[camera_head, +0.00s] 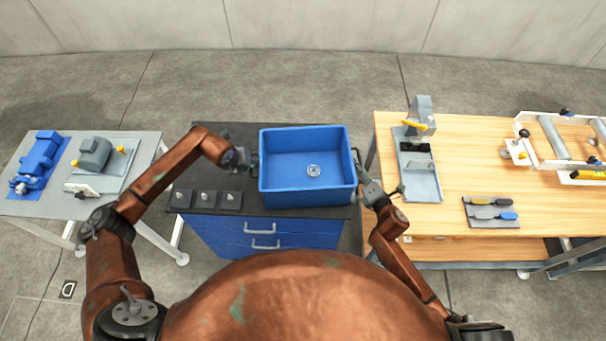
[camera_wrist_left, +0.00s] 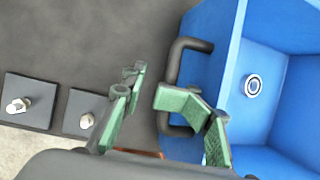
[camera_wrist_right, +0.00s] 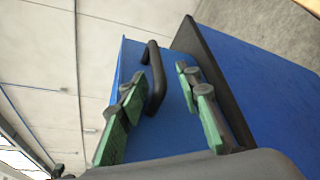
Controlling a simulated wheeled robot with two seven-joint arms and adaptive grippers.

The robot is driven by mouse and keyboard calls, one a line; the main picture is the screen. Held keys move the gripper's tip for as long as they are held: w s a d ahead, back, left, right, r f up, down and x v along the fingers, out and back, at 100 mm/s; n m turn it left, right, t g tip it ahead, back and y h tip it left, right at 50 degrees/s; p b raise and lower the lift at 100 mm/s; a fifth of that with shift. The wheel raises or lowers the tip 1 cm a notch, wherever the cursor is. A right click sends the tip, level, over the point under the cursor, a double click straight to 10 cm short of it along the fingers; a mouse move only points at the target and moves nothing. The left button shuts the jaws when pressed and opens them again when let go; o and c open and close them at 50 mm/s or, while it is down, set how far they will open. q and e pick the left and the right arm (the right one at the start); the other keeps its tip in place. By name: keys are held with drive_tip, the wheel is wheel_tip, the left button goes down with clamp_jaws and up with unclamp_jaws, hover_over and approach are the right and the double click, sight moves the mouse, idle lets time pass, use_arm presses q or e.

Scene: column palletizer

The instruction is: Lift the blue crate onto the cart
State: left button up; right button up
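The blue crate (camera_head: 307,199) sits on the dark top (camera_head: 222,138) of a blue drawer cabinet, upright, with a small metal ring (camera_head: 314,170) inside. I cannot tell which piece is the cart. My left gripper (camera_head: 247,160) is at the crate's left side. In the left wrist view its fingers (camera_wrist_left: 147,98) are spread, with one tip overlapping the dark left handle (camera_wrist_left: 172,85). My right gripper (camera_head: 366,188) is at the right side. In the right wrist view its fingers (camera_wrist_right: 158,98) are apart, with the right handle (camera_wrist_right: 156,78) showing between them.
Several dark plates with small metal parts (camera_head: 206,199) lie left of the crate. A grey table (camera_head: 132,195) with a motor and blue vise stands at the left. A wooden bench (camera_head: 450,165) with fixtures and tools stands close at the right. Bare floor lies behind.

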use_arm(q)
drive_tip(key=o, duration=0.5)
drive_tip(key=shift+s+d+r, duration=0.1)
drive_tip(key=shift+r, duration=0.05)
use_arm(e)
drive_tip(key=o, duration=0.5)
drive_tip(key=shift+s+a+r, duration=0.1)
drive_tip(key=shift+r, duration=0.1)
drive_tip(key=shift+c, duration=0.2)
use_arm(q)
drive_tip(key=shift+o, duration=1.4)
use_arm(e)
drive_tip(key=shift+o, duration=0.7)
use_arm(q)
drive_tip(key=shift+d+r, duration=0.1)
drive_tip(key=shift+r, duration=0.1)
